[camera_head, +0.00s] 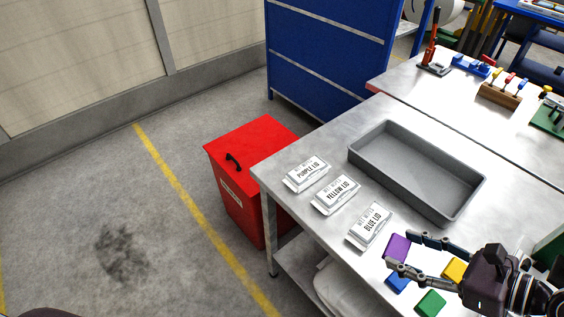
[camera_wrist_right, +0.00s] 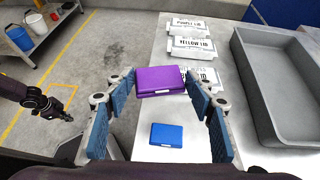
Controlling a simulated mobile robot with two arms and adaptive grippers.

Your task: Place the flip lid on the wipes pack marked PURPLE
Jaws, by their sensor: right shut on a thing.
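My right gripper (camera_head: 400,252) is shut on the purple flip lid (camera_head: 397,245), held between its fingertips; the lid also shows in the right wrist view (camera_wrist_right: 160,81). The white wipes pack marked PURPLE LID (camera_head: 306,174) lies at the table's left end, farthest of three packs in a row. The purple lid is apart from it, nearer the pack marked BLUE LID (camera_head: 369,227). The pack marked YELLOW LID (camera_head: 336,195) lies between those two. My left gripper (camera_wrist_right: 68,104) shows in the right wrist view, over the floor, apparently open and empty.
Blue (camera_head: 398,284), yellow (camera_head: 453,268) and green (camera_head: 431,302) lids lie on the metal table near my right gripper. A grey tray (camera_head: 368,172) stands behind the packs. A red bin (camera_head: 238,190) stands beside the table's left end.

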